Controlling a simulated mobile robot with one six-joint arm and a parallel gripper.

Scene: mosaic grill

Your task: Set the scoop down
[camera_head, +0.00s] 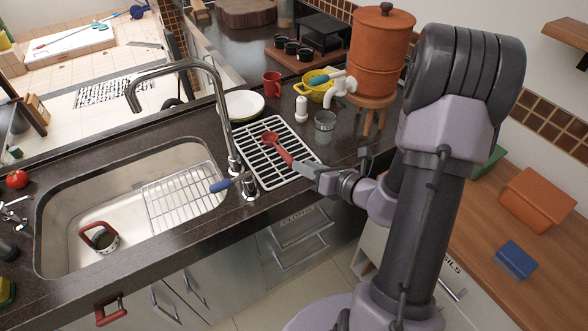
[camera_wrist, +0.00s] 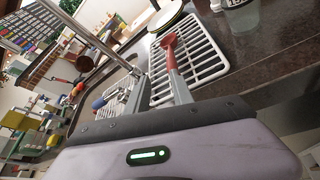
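The scoop (camera_head: 270,138) is red, with a red handle. It appears over the white wire drying rack (camera_head: 250,162) on the dark counter, right of the sink. My gripper (camera_head: 296,165) reaches in from the right, its grey fingers closed at the near end of the scoop's handle. In the wrist view the scoop (camera_wrist: 169,44) points away from my gripper (camera_wrist: 177,80), over the rack (camera_wrist: 205,60). I cannot tell whether the scoop touches the rack's bars.
A glass (camera_head: 325,125), a white plate (camera_head: 244,104) and a red mug (camera_head: 272,84) stand behind and beside the rack. The tall faucet (camera_head: 222,100) rises at its left. A clay dispenser (camera_head: 378,50) sits on a wooden stand. The sink (camera_head: 70,210) opens further left.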

